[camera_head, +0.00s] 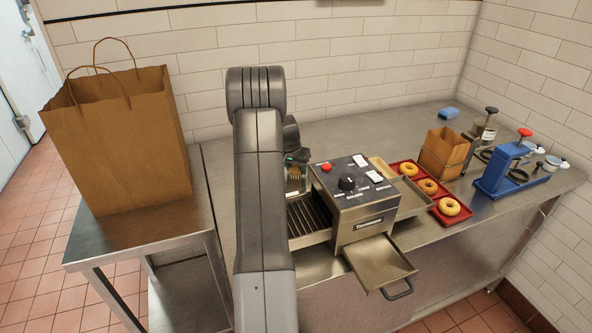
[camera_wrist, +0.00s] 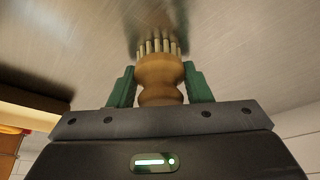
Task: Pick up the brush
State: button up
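The brush (camera_wrist: 160,72) has a turned wooden handle and pale bristles. In the wrist view it sits between the two green fingers of my gripper (camera_wrist: 161,78), which appear to touch the handle on both sides. The bristles point away from my gripper toward a brushed-metal surface (camera_wrist: 250,50), with a dark reflection or shadow beyond their tips. I cannot tell whether the bristles touch the metal. In the head view my gripper (camera_head: 297,158) is mostly hidden behind my arm, left of the toaster, and the brush is hard to make out.
A conveyor toaster (camera_head: 355,195) with a front tray (camera_head: 380,262) stands right of my arm. A red tray (camera_head: 408,166) of bagels, a small paper bag (camera_head: 443,153), a blue press (camera_head: 500,168) and a blue sponge (camera_head: 449,113) lie farther right. A large paper bag (camera_head: 120,145) stands left.

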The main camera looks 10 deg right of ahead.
jog(key=shift+c, duration=0.8)
jog(key=shift+r, duration=0.15)
notch_tip(320, 180, up, 10)
jog(key=shift+f+b, duration=0.1)
jog(key=shift+b, duration=0.9)
